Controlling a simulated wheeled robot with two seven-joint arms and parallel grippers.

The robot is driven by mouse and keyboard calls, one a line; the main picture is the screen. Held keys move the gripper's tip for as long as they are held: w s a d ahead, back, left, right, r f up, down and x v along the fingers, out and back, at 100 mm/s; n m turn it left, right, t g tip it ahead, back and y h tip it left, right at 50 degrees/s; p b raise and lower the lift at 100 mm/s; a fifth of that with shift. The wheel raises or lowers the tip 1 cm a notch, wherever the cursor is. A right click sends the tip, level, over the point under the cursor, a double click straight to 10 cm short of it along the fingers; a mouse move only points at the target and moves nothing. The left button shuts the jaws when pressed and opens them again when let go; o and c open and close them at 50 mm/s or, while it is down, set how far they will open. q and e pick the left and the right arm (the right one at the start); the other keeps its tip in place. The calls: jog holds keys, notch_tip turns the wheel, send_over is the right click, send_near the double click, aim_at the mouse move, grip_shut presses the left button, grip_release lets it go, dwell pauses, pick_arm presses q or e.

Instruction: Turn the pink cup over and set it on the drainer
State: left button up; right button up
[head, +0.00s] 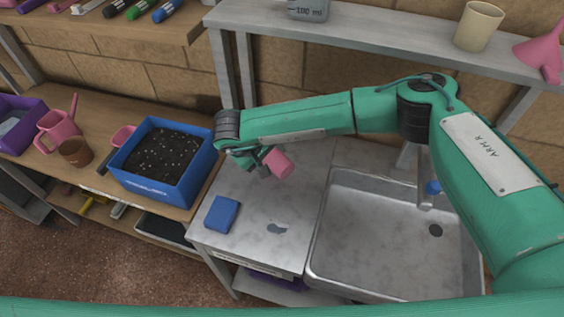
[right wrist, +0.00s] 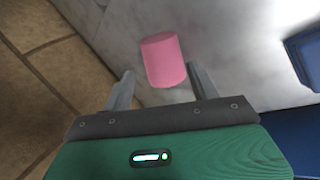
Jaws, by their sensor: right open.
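The pink cup (head: 278,163) is on the back part of the pale grey drainer surface (head: 262,201), left of the sink. It also shows in the right wrist view (right wrist: 163,60) as a plain pink cylinder. I cannot tell which end is its mouth. My right gripper (head: 262,163) is open beside the cup. In the right wrist view the two fingers (right wrist: 160,84) stand apart, with the near end of the cup between their tips. No grip on the cup shows. My left gripper is not in view.
A blue sponge (head: 222,214) and a grey patch (head: 278,228) lie on the drainer surface. The sink (head: 385,245) and tap (head: 424,180) are to the right. A blue soil box (head: 160,160) stands left. A shelf (head: 380,32) runs above, holding a beige cup (head: 479,26).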

aim_at(278, 165)
jog(key=shift+w+d+f, duration=0.15)
jog(key=shift+d+f, duration=0.1)
jog(key=shift+f, duration=0.15)
jog(key=shift+d+f, duration=0.1)
jog(key=shift+f, duration=0.05)
jog(key=shift+w+d+f+p, duration=0.1)
jog(key=shift+d+f+p, duration=0.1)
jog(key=shift+f+p, duration=0.5)
jog(key=p+x, duration=0.1)
jog(key=x, duration=0.2)
jog(key=shift+d, duration=0.1)
jog(key=shift+f+p, duration=0.2)
jog(key=shift+p, duration=0.1)
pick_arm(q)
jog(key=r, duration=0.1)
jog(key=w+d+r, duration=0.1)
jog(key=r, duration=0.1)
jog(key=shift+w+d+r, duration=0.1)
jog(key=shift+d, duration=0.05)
pick_arm(e)
jog(key=shift+c, duration=0.7)
jog(key=shift+w, duration=0.1)
jog(key=c, duration=0.7)
